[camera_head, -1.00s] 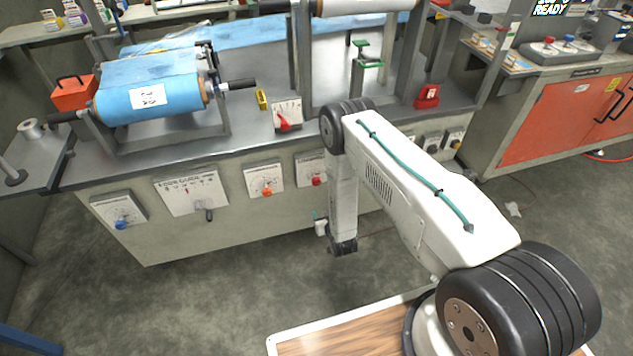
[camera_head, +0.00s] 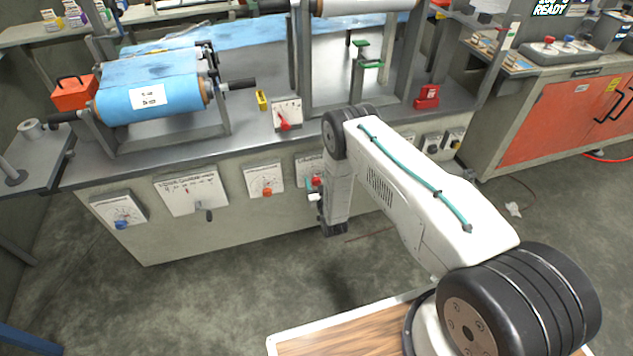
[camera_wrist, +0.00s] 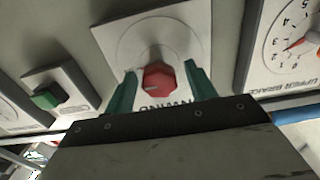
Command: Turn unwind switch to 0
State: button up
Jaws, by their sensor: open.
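The unwind switch is a red knob (camera_wrist: 158,77) on a white plate (camera_wrist: 118,38) with dark lettering, partly hidden, below it in the wrist view. A pale mark on the knob points left there. In the head view the red knob (camera_head: 316,182) sits on the front panel just left of my arm. My gripper (camera_wrist: 161,84) is open, with one green finger on each side of the knob. I see gaps between fingers and knob, but cannot tell how far the tips reach along it.
An upper brake dial (camera_wrist: 293,45) is right of the switch in the wrist view, and a green switch (camera_wrist: 46,97) is left. In the head view, an orange knob (camera_head: 267,192) and a lever switch (camera_head: 204,214) are further left. The floor before the panel is clear.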

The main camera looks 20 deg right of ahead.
jog(key=c, duration=1)
jog(key=shift+o, duration=0.2)
jog(key=shift+n, duration=0.4)
jog(key=n, duration=0.4)
jog(key=shift+a, duration=0.1)
jog(key=n, duration=0.4)
jog(key=shift+f, duration=0.1)
jog(key=n, duration=0.5)
jog(key=shift+a, duration=0.1)
jog(key=shift+f+n, duration=0.1)
jog(key=shift+n, duration=1.9)
